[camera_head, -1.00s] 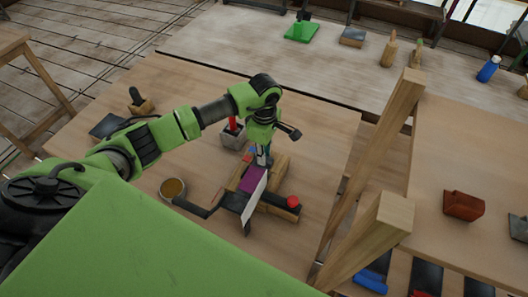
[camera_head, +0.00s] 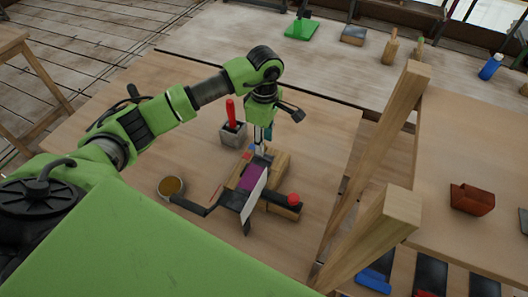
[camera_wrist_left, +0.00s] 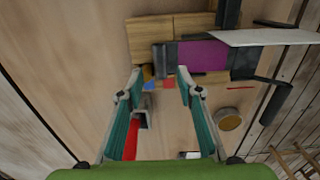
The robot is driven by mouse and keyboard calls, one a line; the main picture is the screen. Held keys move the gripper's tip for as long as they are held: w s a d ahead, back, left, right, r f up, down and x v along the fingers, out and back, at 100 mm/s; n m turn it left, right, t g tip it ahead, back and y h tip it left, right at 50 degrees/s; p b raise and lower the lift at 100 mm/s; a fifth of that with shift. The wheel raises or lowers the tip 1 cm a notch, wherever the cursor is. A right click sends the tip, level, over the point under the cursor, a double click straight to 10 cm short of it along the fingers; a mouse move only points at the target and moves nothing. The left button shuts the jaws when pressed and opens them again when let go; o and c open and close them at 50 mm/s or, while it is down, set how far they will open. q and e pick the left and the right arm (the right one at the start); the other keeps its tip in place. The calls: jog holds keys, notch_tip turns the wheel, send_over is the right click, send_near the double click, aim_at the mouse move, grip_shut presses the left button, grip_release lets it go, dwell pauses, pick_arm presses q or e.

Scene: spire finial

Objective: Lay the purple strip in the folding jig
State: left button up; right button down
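The purple strip (camera_head: 252,179) lies flat across the dark bed of the folding jig (camera_head: 283,200), beside its pale upright plate (camera_head: 254,197). The strip also shows in the left wrist view (camera_wrist_left: 203,56), between dark parts of the jig. Part of it is hidden behind the plate in the head view. My left gripper (camera_head: 262,148) is above the jig's far end. In the left wrist view its teal fingers (camera_wrist_left: 158,82) are spread and empty, apart from the strip. My right gripper is out of view.
A grey cup (camera_head: 233,134) with a red-handled tool stands behind the jig. Small blue and red pieces lie near the jig. Wooden posts (camera_head: 376,160) rise on the right. The table's front left is mostly clear.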

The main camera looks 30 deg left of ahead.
pick_arm(q)
notch_tip(320, 180, up, 7)
jog(key=b, duration=0.1)
jog(key=shift+f+b, duration=0.15)
jog(key=shift+b, duration=0.2)
